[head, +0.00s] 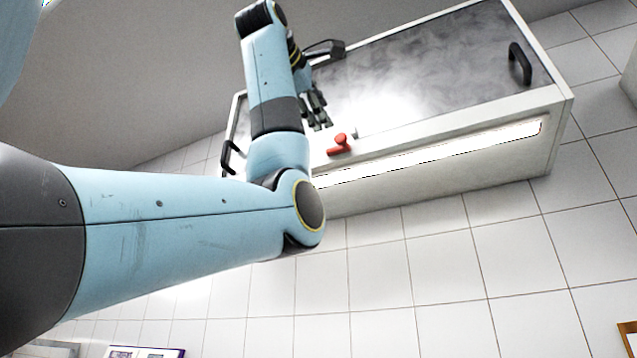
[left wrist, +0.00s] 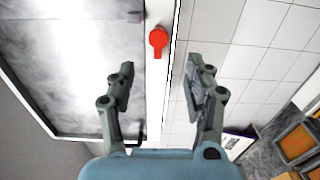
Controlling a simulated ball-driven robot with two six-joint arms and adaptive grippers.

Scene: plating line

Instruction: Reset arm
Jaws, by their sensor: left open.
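My left arm comes in from the left of the head view and bends up toward a white unit with a grey metal top. The left gripper (head: 318,112) is at the unit's front left, near a red knob (head: 340,143). In the left wrist view the left gripper (left wrist: 160,85) has its two fingers wide apart with nothing between them. The red knob (left wrist: 158,40) shows just beyond the fingertips, on the white edge. The gripper's height above the unit is hard to tell. My right gripper is not in view.
The white unit (head: 450,150) has a black handle (head: 520,63) at its right end and another (head: 228,157) at the left. Bare tiled floor (head: 440,265) lies in front. Orange-panelled crates (left wrist: 297,141) stand at the right in the left wrist view.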

